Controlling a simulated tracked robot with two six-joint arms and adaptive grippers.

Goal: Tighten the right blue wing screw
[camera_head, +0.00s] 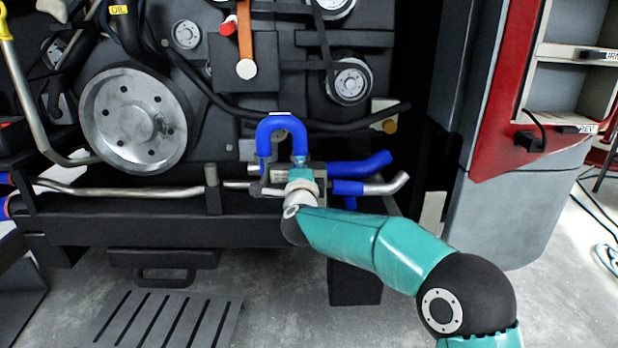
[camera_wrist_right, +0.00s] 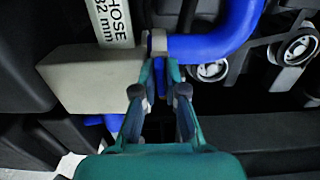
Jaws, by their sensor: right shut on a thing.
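My right gripper (camera_head: 301,176) reaches the hose joint at the front of the engine bay. In the right wrist view its two teal fingers (camera_wrist_right: 160,76) are closed on a narrow blue piece, which looks like the right blue wing screw (camera_wrist_right: 160,85). The fingers hide most of the screw. It sits just below the grey clamp band (camera_wrist_right: 156,42) at the end of the blue hose (camera_wrist_right: 215,38). In the head view the blue U-shaped hose (camera_head: 281,122) rises just behind my gripper, and the screw is hidden there. My left gripper is not in view.
A grey block (camera_wrist_right: 85,84) and a white hose label (camera_wrist_right: 113,22) lie beside the joint. Blue hose stubs (camera_head: 362,165) and a metal pipe (camera_head: 130,191) run near it. A large pulley (camera_head: 135,120) stands left, a red-edged cabinet (camera_head: 500,95) right.

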